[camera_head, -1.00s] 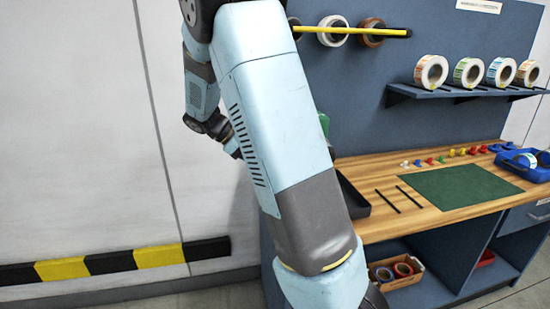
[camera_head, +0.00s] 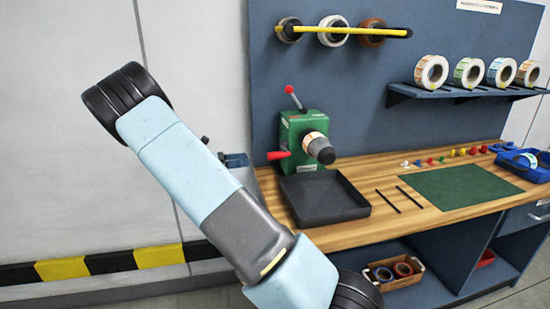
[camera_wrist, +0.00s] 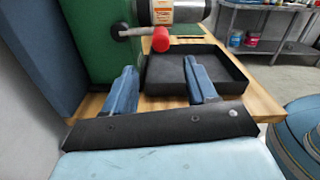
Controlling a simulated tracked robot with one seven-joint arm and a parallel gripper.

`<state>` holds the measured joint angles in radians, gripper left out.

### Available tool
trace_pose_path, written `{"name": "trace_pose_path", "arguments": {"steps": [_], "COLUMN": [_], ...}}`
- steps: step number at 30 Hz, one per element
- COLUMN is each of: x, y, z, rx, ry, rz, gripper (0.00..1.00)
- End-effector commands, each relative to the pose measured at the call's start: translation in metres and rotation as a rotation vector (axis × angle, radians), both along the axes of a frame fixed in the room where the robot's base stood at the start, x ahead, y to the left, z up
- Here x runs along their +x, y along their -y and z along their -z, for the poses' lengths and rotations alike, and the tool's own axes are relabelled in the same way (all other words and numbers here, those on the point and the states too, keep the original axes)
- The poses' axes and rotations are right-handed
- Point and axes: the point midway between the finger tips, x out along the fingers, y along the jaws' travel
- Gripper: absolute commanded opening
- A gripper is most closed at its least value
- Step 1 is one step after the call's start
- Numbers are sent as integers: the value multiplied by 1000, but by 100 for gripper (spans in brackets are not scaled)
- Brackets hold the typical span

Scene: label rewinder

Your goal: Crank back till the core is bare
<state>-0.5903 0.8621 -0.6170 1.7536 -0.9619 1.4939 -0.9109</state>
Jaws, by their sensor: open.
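The green label rewinder (camera_head: 300,130) stands on the bench by the back panel. It has a red-tipped lever (camera_head: 294,98) on top and a red crank knob (camera_head: 277,155) at its left. A label roll (camera_head: 314,141) with printed labels sits on its spindle, which has a dark end (camera_head: 326,155). In the wrist view, my gripper (camera_wrist: 160,66) is open and empty, its blue fingers apart. The red knob (camera_wrist: 161,40) on its crank arm (camera_wrist: 132,32) appears ahead of the fingertips, between them in the picture. The label roll (camera_wrist: 177,12) is partly cut off by the top edge.
A black tray (camera_head: 325,218) lies in front of the rewinder, below the roll. A green mat (camera_head: 455,188), two dark rods (camera_head: 398,199) and coloured pieces (camera_head: 441,159) lie to the right. Label rolls stand on a shelf (camera_head: 455,90). The wall is close on the left.

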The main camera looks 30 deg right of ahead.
Motion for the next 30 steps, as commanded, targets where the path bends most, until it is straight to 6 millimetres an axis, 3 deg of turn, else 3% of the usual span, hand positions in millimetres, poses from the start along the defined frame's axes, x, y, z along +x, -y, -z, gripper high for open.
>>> {"name": "trace_pose_path", "arguments": {"steps": [18,24,30], "x": [-29,-34,-35], "y": [99,119,125], "z": [0,0,0], "rx": [1,1,2], "ry": [0,0,2], "rz": [3,3,1], "gripper": [57,57,57]}}
